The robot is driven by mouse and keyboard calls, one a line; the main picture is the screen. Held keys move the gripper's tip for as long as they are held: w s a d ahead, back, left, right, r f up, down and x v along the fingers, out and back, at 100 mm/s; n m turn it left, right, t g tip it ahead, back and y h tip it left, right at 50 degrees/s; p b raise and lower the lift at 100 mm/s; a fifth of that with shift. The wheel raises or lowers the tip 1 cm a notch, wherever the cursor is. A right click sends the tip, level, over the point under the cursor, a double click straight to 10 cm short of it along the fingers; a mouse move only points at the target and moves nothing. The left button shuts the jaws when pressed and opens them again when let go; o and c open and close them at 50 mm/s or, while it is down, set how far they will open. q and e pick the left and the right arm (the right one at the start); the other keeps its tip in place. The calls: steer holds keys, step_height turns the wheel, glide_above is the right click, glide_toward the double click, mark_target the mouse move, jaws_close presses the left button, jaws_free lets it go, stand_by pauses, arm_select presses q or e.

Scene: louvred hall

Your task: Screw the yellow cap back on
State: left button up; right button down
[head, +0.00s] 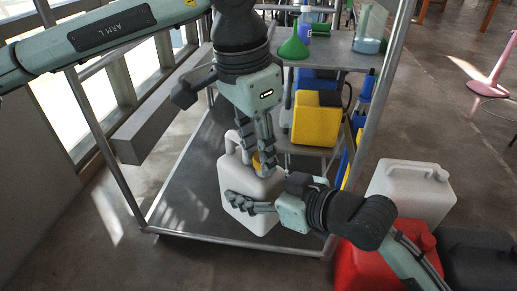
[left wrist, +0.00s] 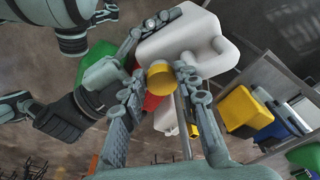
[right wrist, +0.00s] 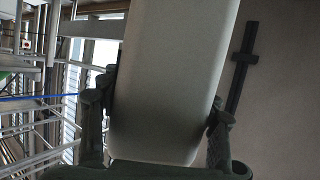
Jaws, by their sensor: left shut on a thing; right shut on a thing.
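The white canister (head: 247,190) stands in the lower part of the grey trolley. It also shows in the left wrist view (left wrist: 190,35) and fills the middle of the right wrist view (right wrist: 170,80). My right gripper (head: 236,203) is shut on the canister's body, with one finger on each side (right wrist: 160,115). The yellow cap (left wrist: 160,77) is between the fingertips of my left gripper (left wrist: 160,84), which is shut on it at the canister's neck. In the head view the cap (head: 256,162) is partly hidden by the fingers. Whether its thread is engaged cannot be told.
A yellow container (head: 315,122) stands on the trolley shelf, with a green funnel (head: 294,46) and a beaker (head: 367,44) above. Another white canister (head: 412,190) and a red canister (head: 368,262) stand on the floor at right. Trolley posts flank my arms.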

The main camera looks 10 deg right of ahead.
arm_select(q)
steer(key=shift+d+r, duration=0.1)
steer(key=shift+d, duration=0.15)
steer(key=o, duration=0.8)
steer(key=shift+w, duration=0.1)
steer(key=shift+r, duration=2.35)
steer(key=shift+a, duration=0.1)
steer(key=shift+f, duration=0.1)
steer(key=shift+c, duration=0.4)
